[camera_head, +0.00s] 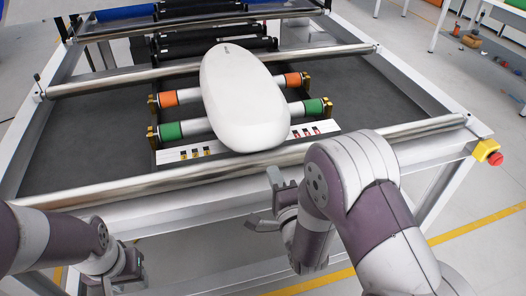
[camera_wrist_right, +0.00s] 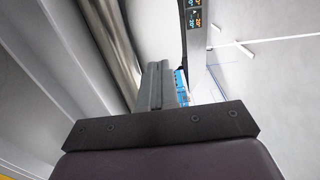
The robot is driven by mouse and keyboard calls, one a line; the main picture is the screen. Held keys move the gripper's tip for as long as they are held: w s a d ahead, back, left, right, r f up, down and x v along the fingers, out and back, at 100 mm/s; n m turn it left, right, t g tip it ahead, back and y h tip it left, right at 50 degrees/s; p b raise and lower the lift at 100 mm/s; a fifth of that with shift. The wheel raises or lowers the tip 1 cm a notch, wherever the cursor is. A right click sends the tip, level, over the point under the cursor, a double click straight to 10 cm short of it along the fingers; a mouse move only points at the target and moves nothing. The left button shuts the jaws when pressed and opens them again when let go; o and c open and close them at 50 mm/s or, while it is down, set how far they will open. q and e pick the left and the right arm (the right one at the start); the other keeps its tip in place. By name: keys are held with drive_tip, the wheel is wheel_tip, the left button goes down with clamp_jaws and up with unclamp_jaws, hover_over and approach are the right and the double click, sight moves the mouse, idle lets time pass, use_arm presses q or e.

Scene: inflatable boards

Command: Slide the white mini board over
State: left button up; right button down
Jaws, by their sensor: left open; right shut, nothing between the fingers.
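The white mini board (camera_head: 243,95) is a long, rounded white shape in the head view. It lies lengthwise across rollers with orange and green sleeves, its near end by the front metal rail. My right gripper (camera_head: 268,203) is just in front of that rail, below the board's near end and apart from it. It is shut and empty; its fingers (camera_wrist_right: 157,85) show close together in the right wrist view. My left gripper (camera_head: 122,275) is open and empty at the lower left, below the rail. Its fingertips are partly hidden.
A shiny front rail (camera_head: 150,187) runs between my arms and the board. A green sleeve (camera_head: 171,131) and an orange sleeve (camera_head: 293,79) flank the board. A red button on a yellow box (camera_head: 488,153) sits at the frame's right corner. Dark flat bed shows either side.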

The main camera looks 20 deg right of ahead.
sight(260, 141)
drive_tip(key=w, duration=0.9)
drive_tip(key=shift+w+a, duration=0.1)
drive_tip(key=shift+w, duration=0.4)
